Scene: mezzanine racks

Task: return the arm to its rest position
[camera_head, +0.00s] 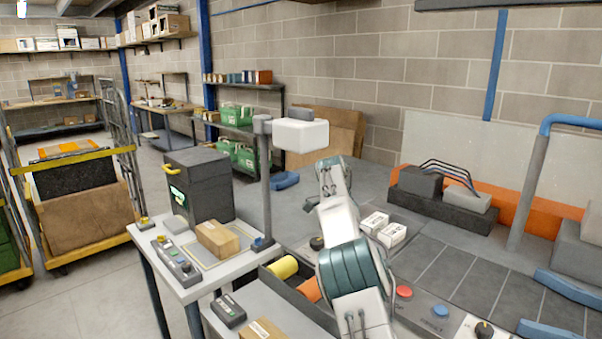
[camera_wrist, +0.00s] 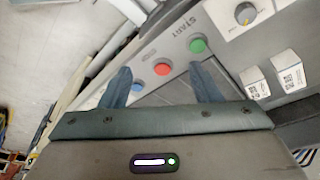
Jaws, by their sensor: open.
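My arm (camera_head: 345,265) rises from the bottom middle in the head view, bent, with white links and dark teal joint covers. In that view I cannot make out the fingers. In the wrist view my gripper (camera_wrist: 162,75) is open, its two blue-grey fingers apart and nothing between them but the control panel behind. The panel carries a red button (camera_wrist: 162,68), a green button (camera_wrist: 197,45), a blue button (camera_wrist: 109,90) and a dial (camera_wrist: 245,14). The red button (camera_head: 404,292) and blue button (camera_head: 440,311) also show right of my arm in the head view.
Two small white boxes (camera_head: 391,235) stand just beyond my arm. A scanner post (camera_head: 265,190) with a white head rises left of it. A side table (camera_head: 150,235) holds a cardboard box (camera_head: 217,239). A dark tray holds a yellow roll (camera_head: 283,268). The floor at left is partly clear.

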